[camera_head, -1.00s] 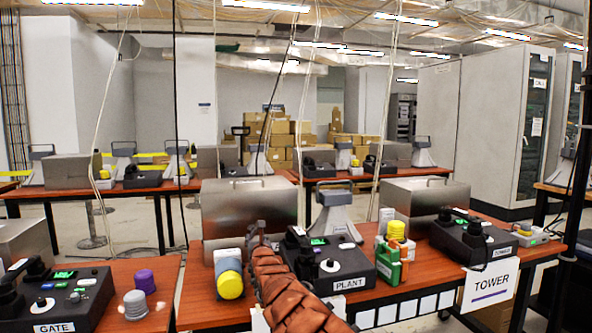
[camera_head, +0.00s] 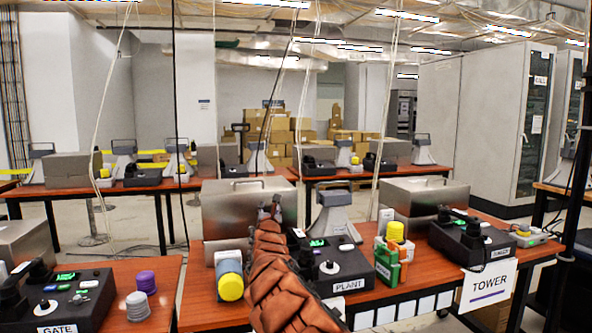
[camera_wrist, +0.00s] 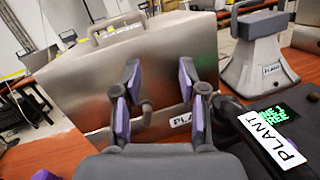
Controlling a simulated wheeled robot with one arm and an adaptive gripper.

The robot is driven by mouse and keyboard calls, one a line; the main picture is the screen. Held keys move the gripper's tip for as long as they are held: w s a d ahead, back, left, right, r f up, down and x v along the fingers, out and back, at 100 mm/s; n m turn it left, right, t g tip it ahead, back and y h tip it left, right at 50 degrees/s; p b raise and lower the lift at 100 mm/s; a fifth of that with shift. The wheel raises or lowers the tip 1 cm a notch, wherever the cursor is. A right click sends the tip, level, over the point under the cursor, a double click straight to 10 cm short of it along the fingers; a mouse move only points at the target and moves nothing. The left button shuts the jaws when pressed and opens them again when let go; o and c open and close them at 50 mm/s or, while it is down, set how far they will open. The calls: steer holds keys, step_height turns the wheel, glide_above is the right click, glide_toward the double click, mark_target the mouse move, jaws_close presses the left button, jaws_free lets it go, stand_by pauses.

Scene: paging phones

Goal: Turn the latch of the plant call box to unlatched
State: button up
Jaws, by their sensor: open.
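The plant call box is a grey metal case (camera_head: 235,205) with a top handle, behind the phone unit in the head view. It fills the middle of the wrist view (camera_wrist: 75,88), with a PLANT label low on its front. A small grey bent lever, which looks like the latch (camera_wrist: 147,112), shows on that front between my fingers. Its exact turn is hard to tell. My gripper (camera_wrist: 159,78) is open and empty, its purple-padded fingers in front of the case. In the head view my gripper (camera_head: 269,211) covers the case's lower right front; the latch is hidden there.
The PLANT phone unit (camera_head: 350,271) sits just right of my arm. A grey stand (camera_head: 337,217) is behind it. A blue-and-yellow container (camera_head: 229,275) stands left of my arm, and green and yellow items (camera_head: 391,252) stand to the right.

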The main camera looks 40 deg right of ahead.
steer(key=s+d+r+m+g+h+p, duration=0.2)
steer(key=s+r+m, duration=0.6)
steer(key=r, duration=0.6)
steer(key=shift+s+d+m+g+h+p, duration=0.5)
steer(key=shift+s+g+h, duration=0.65)
steer(key=shift+h, duration=0.75)
steer(key=shift+s+a+r, duration=0.1)
steer(key=shift+s+a, duration=0.05)
